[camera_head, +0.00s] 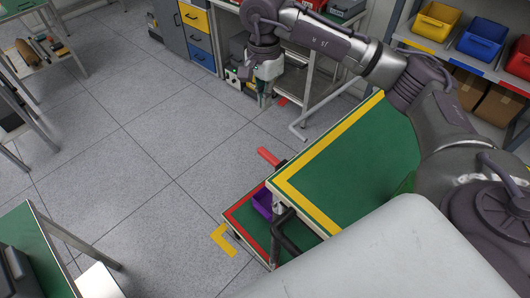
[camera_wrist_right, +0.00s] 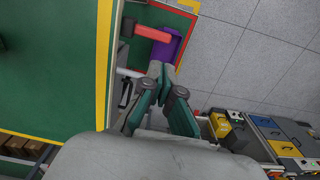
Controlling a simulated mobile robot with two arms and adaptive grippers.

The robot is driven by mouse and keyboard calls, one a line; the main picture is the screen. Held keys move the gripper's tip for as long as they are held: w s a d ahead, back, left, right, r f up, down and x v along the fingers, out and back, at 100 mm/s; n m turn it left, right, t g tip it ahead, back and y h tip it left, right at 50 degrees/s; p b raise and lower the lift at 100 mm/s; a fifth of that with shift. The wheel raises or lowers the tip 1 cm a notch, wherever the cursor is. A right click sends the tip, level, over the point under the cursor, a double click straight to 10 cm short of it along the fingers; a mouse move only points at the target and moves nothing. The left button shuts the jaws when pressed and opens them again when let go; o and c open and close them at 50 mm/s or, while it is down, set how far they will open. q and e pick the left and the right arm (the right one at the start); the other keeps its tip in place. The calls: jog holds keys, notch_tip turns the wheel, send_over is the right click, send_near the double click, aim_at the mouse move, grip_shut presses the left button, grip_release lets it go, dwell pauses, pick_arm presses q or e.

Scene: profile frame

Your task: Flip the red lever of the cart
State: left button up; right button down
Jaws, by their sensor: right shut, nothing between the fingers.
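The red lever (camera_head: 269,157) sticks out from the left edge of the cart (camera_head: 283,187), near a corner of its green, yellow-bordered top. In the right wrist view the red lever (camera_wrist_right: 152,33) lies just past the fingertips, alongside the yellow edge of the cart (camera_wrist_right: 104,60). My right gripper (camera_head: 264,101) hangs fingers down, past the cart's far left corner and apart from the lever. Its fingers also show in the right wrist view (camera_wrist_right: 166,78), closed together with nothing between them. My left gripper is out of view.
A purple bin (camera_head: 262,203) sits on the cart's lower shelf (camera_head: 245,222), which has a red border. Grey tiled floor (camera_head: 140,150) is open left of the cart. A drawer cabinet (camera_head: 197,40) stands at the back. Shelves with coloured bins (camera_head: 437,20) stand at the right.

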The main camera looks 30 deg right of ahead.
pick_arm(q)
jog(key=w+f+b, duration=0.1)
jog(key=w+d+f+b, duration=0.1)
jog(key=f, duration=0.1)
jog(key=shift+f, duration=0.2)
pick_arm(e)
notch_tip(320, 180, down, 4)
jog(key=shift+r, duration=0.2)
jog(key=shift+w, duration=0.1)
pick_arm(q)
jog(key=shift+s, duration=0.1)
pick_arm(e)
jog(key=shift+d+f, duration=0.1)
jog(key=shift+f, duration=0.05)
jog(key=p, duration=0.5)
send_near(265, 151)
notch_tip(265, 151, down, 6)
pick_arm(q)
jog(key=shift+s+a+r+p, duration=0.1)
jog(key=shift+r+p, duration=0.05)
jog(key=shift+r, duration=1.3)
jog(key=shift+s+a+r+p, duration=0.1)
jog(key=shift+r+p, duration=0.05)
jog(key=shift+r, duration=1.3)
pick_arm(e)
jog(key=shift+f, duration=0.7)
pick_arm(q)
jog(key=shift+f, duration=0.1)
